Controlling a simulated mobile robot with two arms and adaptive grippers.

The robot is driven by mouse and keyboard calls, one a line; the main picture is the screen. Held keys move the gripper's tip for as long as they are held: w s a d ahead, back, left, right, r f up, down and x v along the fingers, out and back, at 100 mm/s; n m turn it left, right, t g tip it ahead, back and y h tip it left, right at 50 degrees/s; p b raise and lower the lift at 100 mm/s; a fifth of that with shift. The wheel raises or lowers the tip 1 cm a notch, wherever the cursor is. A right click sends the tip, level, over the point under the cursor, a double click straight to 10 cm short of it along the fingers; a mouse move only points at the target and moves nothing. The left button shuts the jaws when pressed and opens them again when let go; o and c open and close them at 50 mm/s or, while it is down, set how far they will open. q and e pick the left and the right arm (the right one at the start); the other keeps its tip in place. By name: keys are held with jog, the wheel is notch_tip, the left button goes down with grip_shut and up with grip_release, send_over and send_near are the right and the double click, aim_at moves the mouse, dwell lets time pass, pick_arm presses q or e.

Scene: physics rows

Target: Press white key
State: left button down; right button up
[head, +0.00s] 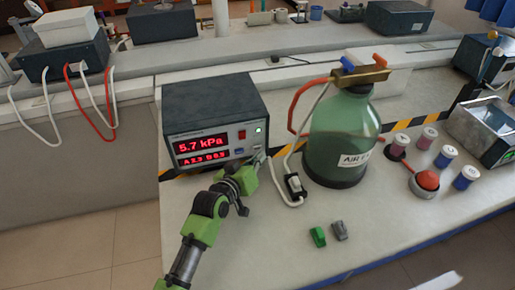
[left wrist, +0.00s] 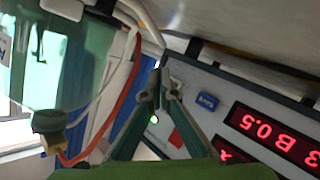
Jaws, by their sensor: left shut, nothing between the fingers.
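The dark meter box (head: 215,110) stands on the bench with a red display reading 5.7 kPa. Its front panel carries a blue key, which shows clearly in the left wrist view (left wrist: 207,101), a red key (left wrist: 176,137) and a lit green lamp (left wrist: 154,119). My left gripper (head: 260,158) is shut and empty, its tips at the right end of the panel below the green lamp. In the left wrist view the closed fingertips (left wrist: 162,78) lie close to the panel beside the blue key. I cannot make out the white key; the fingertips cover that spot. Contact cannot be told.
A green glass bottle (head: 340,138) with hoses stands close right of the gripper. Green (head: 318,237) and grey (head: 339,231) clips lie in front. Several small capped jars stand at the right.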

pick_arm(q)
jog(key=shift+w+a, duration=0.1)
jog(key=shift+w, duration=0.3)
jog(key=shift+w, duration=0.1)
dwell(0.3)
